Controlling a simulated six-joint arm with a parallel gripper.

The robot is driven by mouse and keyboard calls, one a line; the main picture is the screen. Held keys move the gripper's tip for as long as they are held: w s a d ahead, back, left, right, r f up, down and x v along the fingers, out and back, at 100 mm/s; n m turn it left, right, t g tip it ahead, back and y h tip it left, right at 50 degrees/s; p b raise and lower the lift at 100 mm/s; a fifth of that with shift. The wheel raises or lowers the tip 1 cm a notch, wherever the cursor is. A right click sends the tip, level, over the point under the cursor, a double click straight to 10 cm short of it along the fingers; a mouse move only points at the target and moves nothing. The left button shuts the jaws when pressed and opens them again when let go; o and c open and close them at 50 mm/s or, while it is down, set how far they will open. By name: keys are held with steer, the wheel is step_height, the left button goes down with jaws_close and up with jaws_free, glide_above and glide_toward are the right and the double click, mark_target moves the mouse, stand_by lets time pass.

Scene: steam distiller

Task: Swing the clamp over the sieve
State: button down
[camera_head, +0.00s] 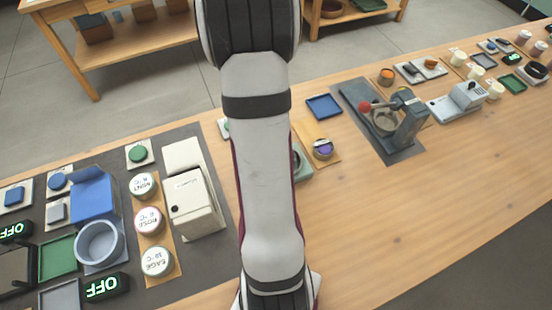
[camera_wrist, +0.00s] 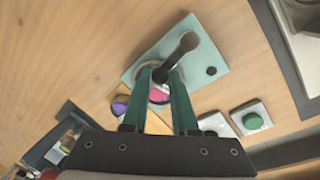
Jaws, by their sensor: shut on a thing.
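My gripper (camera_wrist: 160,73) shows in the wrist view as two green fingers closed on the free end of a dark clamp arm (camera_wrist: 178,54). A round pink-topped piece (camera_wrist: 159,96) with a pale rim shows between the fingers, just below the clamp's held end; I cannot tell whether this is the sieve. In the head view my arm hides the gripper and clamp, and only an edge of the teal plate (camera_head: 303,164) shows.
A jar with a purple top (camera_head: 323,149) stands on an orange mat (camera_head: 313,132) beside the plate. A green button (camera_wrist: 252,121) is at the lower right in the wrist view. A press with a red knob (camera_head: 383,115) stands farther right. The table front right is clear.

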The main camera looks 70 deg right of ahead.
steer(key=shift+w+d+n, duration=0.2)
steer(key=shift+w+n, duration=0.2)
steer(key=shift+n, duration=0.6)
steer(key=c, duration=0.7)
jaws_free()
steer(key=w+r, duration=0.3)
steer(key=r, duration=1.2)
steer(key=shift+a+r, duration=0.25)
